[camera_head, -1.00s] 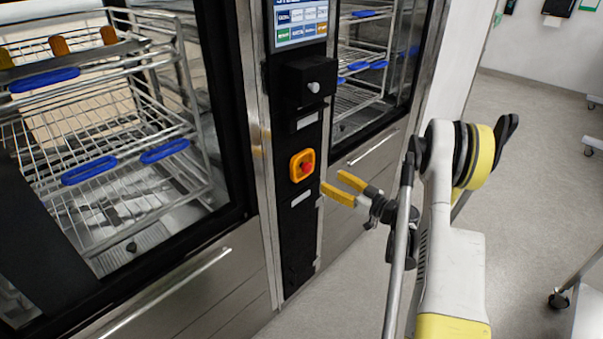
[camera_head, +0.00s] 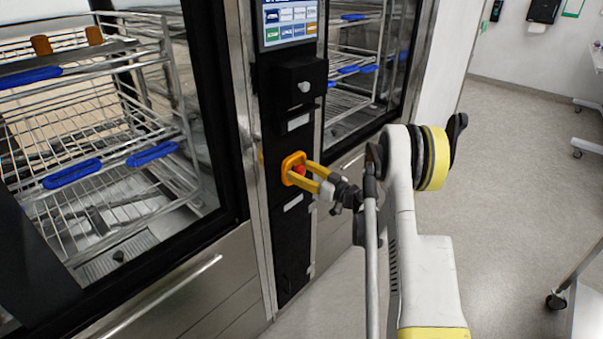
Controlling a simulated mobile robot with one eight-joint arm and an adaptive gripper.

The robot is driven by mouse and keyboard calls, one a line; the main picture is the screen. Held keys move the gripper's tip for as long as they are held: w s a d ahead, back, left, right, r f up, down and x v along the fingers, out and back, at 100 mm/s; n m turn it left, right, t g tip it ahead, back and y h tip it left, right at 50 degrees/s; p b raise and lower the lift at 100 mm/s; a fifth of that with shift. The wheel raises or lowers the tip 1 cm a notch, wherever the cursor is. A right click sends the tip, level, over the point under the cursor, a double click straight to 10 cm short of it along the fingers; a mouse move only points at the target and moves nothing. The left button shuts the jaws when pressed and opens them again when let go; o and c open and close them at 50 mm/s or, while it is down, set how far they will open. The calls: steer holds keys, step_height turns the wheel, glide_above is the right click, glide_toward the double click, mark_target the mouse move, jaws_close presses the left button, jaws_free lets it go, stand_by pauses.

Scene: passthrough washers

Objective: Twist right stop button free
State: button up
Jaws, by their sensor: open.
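The stop button is a red knob (camera_head: 299,170) inside a yellow-orange surround (camera_head: 288,162) on the black control column between two washers. My gripper (camera_head: 303,174) has two yellow fingers, open, pointing left at the button. The fingertips are at the surround, one above and one below the red knob's right side. The fingers partly cover the surround's right edge. I cannot tell whether they touch the knob.
A screen (camera_head: 290,22) and a black box with a grey knob (camera_head: 305,87) sit above the button on the column. A left washer holds wire racks (camera_head: 100,150) with blue handles behind glass. A washer door handle (camera_head: 165,295) juts out at lower left. Open floor (camera_head: 510,160) lies to the right.

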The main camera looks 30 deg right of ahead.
steer(key=c, duration=1.2)
steer(key=shift+d+m, duration=0.15)
steer(key=shift+m, duration=3.05)
steer(key=o, duration=1.2)
steer(key=v, duration=1.2)
